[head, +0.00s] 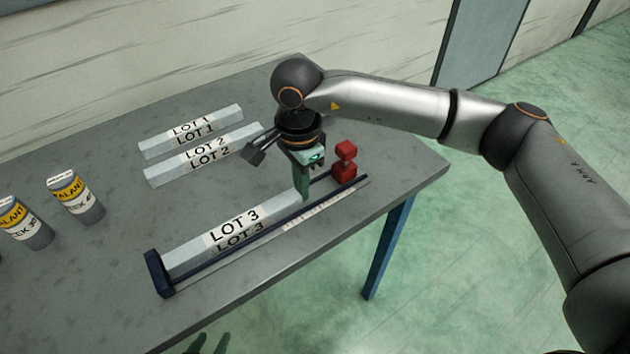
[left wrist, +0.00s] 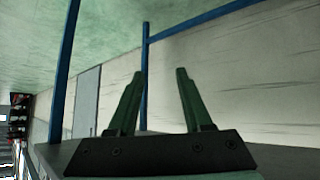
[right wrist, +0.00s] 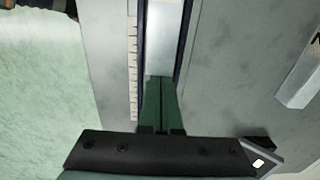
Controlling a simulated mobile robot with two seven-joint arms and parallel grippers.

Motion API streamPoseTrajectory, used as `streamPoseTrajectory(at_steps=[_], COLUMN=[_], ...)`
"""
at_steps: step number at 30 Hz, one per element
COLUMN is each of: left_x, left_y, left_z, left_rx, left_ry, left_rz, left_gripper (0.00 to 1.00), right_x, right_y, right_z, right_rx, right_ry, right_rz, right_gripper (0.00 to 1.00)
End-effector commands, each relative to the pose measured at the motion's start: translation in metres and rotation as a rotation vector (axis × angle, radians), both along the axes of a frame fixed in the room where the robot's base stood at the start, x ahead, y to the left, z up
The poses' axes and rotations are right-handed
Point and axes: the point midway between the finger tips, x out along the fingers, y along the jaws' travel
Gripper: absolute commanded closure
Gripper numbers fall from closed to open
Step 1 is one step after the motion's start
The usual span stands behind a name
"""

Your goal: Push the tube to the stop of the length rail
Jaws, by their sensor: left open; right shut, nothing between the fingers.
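The tube marked LOT 3 (head: 185,254) lies along the dark blue length rail (head: 325,195). Its left end is at or very close to the dark blue stop (head: 157,274); I cannot tell if they touch. My right gripper (head: 304,197) is shut and empty, pointing down at the tube's right end. In the right wrist view its fingers (right wrist: 161,85) are in line with the tube (right wrist: 164,38) and appear to meet its end. My left gripper (left wrist: 158,75) is open and empty. Its fingertips (head: 211,343) show at the bottom of the head view, off the table's front edge.
A red block fixture (head: 345,161) stands at the rail's right end. A scale strip (head: 318,211) runs along the front. Tubes LOT 1 (head: 230,113) and LOT 2 (head: 160,175) lie behind. Two labelled cans (head: 88,210) stand at the left.

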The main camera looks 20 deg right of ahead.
Motion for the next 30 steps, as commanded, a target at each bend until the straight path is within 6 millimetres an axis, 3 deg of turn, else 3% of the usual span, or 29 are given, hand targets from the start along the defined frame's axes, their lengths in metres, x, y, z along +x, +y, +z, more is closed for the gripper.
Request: streamPoseTrajectory(at_steps=[14, 27, 30], left_x=[-0.002, -0.015, -0.017], left_y=[-0.003, 0.023, 0.025], left_z=[0.007, 0.029, 0.031], left_rx=[-0.003, 0.029, 0.031], left_ry=[-0.002, 0.003, 0.006], left_rz=[-0.007, 0.037, 0.041], left_gripper=[0.5, 0.5, 0.5], right_x=[0.0, -0.004, -0.005], right_y=[0.0, 0.005, 0.006], right_z=[0.011, 0.09, 0.099], right_rx=[0.0, 0.001, 0.0], right_ry=[-0.001, -0.002, -0.001], right_rz=[-0.001, -0.004, -0.006], right_gripper=[1.0, 1.0, 1.0])
